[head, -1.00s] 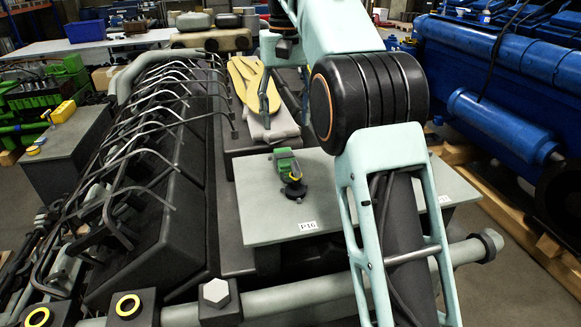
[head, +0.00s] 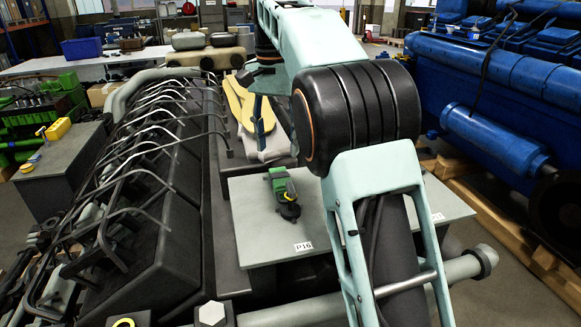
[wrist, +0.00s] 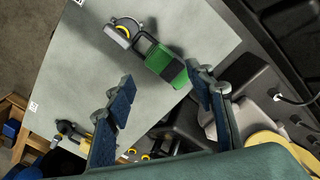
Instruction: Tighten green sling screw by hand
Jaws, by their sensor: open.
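The green sling screw (head: 281,184) sits on a grey plate (head: 250,215), beside the P16 label. It has a green block, and a dark round end with a yellow ring. In the wrist view its green body (wrist: 166,62) lies just beyond my fingers, its ringed end farther up and left. My gripper (wrist: 160,82) is open and empty, with one blue finger on each side. The fingers look apart from the screw. In the head view my arm covers the plate's right part, and a gripper finger shows behind the plate's far edge.
A dark engine block with many bent pipes (head: 150,190) stands left of the plate. A large blue engine (head: 500,90) is at right. Yellow flat parts (head: 240,105) lie behind the plate. In the wrist view, other black-and-yellow fittings (wrist: 75,135) show past the left finger.

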